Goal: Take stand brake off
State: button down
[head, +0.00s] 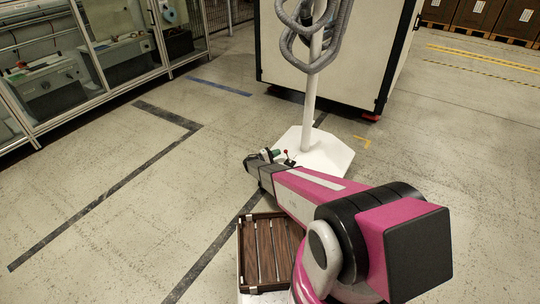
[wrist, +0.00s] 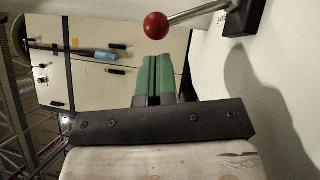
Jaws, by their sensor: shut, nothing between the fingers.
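The stand has a white hexagonal base (head: 322,152) on the floor and a white upright pole (head: 309,100). A brake lever with a red ball knob (head: 285,152) sits at the base's left edge. In the wrist view the red ball (wrist: 156,25) is on a metal rod (wrist: 195,13) running to a black bracket (wrist: 238,15) on a pale surface. My gripper (head: 275,154) is low beside the lever, with green fingers. In the wrist view the gripper (wrist: 154,62) is shut and empty, its tips just below the ball in the picture, with a visible gap.
Grey hose (head: 318,45) hangs coiled on the pole. A large white cabinet (head: 330,60) stands behind the stand. A glazed workbench enclosure (head: 100,60) lines the left. A brown slatted tray (head: 270,250) is near the front. Floor left of the stand is clear.

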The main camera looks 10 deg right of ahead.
aim_at(285, 151)
jog(key=shift+s+d+r, duration=0.2)
jog(key=shift+s+d, duration=0.15)
jog(key=shift+d, duration=0.2)
jog(key=shift+s+d+r+m+g, duration=0.1)
jog(key=shift+d+r+m+g, duration=0.1)
jog(key=shift+m+g, duration=0.1)
jog(key=shift+r, duration=0.1)
jog(key=shift+s+d+r+m+y, duration=0.35)
jog(key=shift+m+y, duration=0.15)
jog(key=shift+m, duration=0.2)
jog(key=d+m+y, duration=0.1)
jog(key=s+r+m+y, duration=0.1)
jog(key=shift+s+d+r+m+g, duration=0.15)
jog(key=shift+s+d+m+g, duration=0.15)
jog(key=shift+d+g, duration=0.1)
jog(key=shift+s+d+r+m+y, duration=0.1)
jog(key=shift+s+d+m+y, duration=0.45)
jog(key=shift+d, duration=0.2)
jog(key=shift+s+d+r+m+y, duration=0.1)
jog(key=shift+s+d+m+y, duration=0.35)
jog(key=shift+d+m, duration=0.25)
jog(key=shift+f, duration=0.1)
